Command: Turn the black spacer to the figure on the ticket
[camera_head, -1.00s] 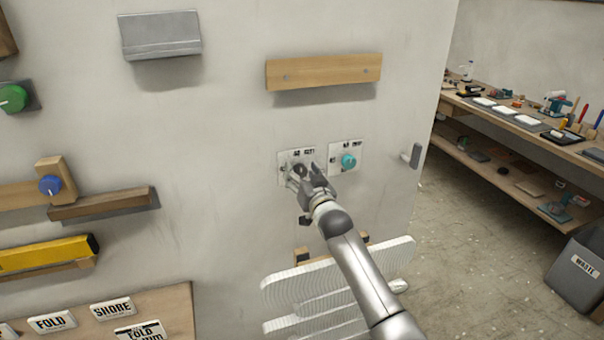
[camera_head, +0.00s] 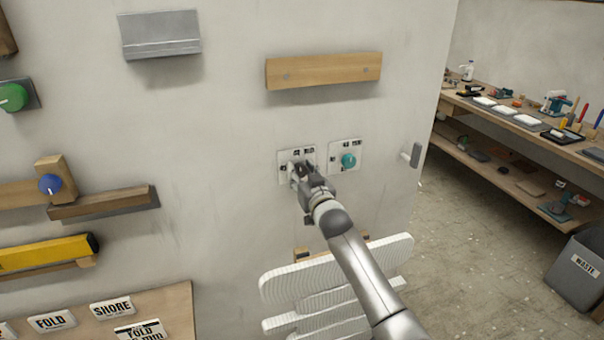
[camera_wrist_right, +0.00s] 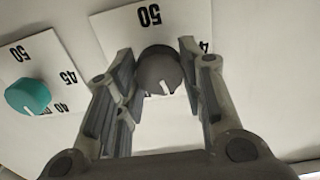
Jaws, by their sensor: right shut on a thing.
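The black spacer (camera_wrist_right: 158,68) is a dark round knob with a white pointer line, on a white dial plate (camera_wrist_right: 188,22) with a 50 and a partly hidden 4-something figure. In the wrist view, the pointer line is toward the bottom of the picture. My right gripper (camera_head: 302,172) is at the wall with its fingers on both sides of the knob, shut on it. In the head view the gripper mostly hides the knob. My left gripper is not in view.
A teal knob (camera_head: 348,160) on its own dial plate is just right of the black one. A wooden rail (camera_head: 323,70) is above, and white ribbed boards (camera_head: 335,272) are below. A grey wall handle (camera_head: 415,155) stands out at right.

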